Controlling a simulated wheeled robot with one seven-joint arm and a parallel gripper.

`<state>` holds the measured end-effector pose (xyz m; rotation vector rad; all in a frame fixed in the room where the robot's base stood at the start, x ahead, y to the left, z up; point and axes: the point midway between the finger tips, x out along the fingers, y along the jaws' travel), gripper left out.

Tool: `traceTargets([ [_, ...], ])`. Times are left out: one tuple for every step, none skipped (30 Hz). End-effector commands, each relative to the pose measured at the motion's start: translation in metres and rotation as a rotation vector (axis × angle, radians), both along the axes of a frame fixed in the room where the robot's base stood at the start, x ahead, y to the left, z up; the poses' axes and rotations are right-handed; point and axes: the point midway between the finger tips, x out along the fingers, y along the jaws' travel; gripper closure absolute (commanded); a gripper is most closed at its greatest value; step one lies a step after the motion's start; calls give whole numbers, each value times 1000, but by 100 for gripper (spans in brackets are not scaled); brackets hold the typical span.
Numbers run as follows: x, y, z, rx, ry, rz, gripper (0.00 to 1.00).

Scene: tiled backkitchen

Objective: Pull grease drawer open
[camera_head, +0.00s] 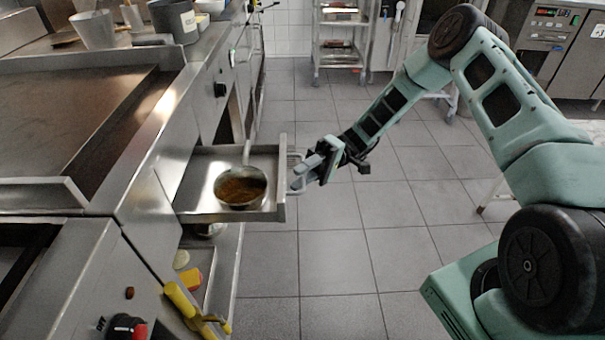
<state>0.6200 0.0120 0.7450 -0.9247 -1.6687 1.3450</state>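The grease drawer (192,181) is a shallow steel tray that stands out from the front of the steel griddle unit, over the aisle. A round metal bowl (241,201) with brown contents sits in it. The drawer's front panel (281,178) faces right and carries a bar handle (293,172). My gripper (303,178) reaches in from the right, with its fingers at the handle. The fingers are small and overlap the handle, so I cannot tell whether they close on it or only lie beside it.
The griddle plate (75,120) lies at left, with pots (173,20) behind it. Below the drawer, a low shelf holds a yellow-handled tool (184,302) and a yellow-red item (192,279). A wheeled rack (341,45) stands at the back. The tiled floor (345,250) in the aisle is clear.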

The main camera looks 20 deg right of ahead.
Motion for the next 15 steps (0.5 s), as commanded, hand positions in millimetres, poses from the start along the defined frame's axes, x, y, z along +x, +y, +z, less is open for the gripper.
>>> traceTargets([
  [0, 0, 0, 0, 0, 0, 69],
  [0, 0, 0, 0, 0, 0, 69],
  [0, 0, 0, 0, 1, 0, 69],
  [0, 0, 0, 0, 1, 1, 69],
  [0, 0, 0, 0, 1, 1, 69],
  [0, 0, 0, 0, 1, 1, 69],
  [0, -1, 0, 1, 0, 0, 69],
  [1, -2, 0, 1, 0, 0, 69],
  [2, -4, -1, 0, 0, -1, 69],
  [3, -7, -1, 1, -1, -2, 69],
  [5, -10, -2, 1, 0, -3, 69],
  [8, -15, -3, 1, 0, -3, 69],
  [10, -20, -4, 1, 0, -3, 69],
  [12, -25, -5, 1, 0, -3, 69],
  [16, -33, -6, 1, -1, -5, 69],
])
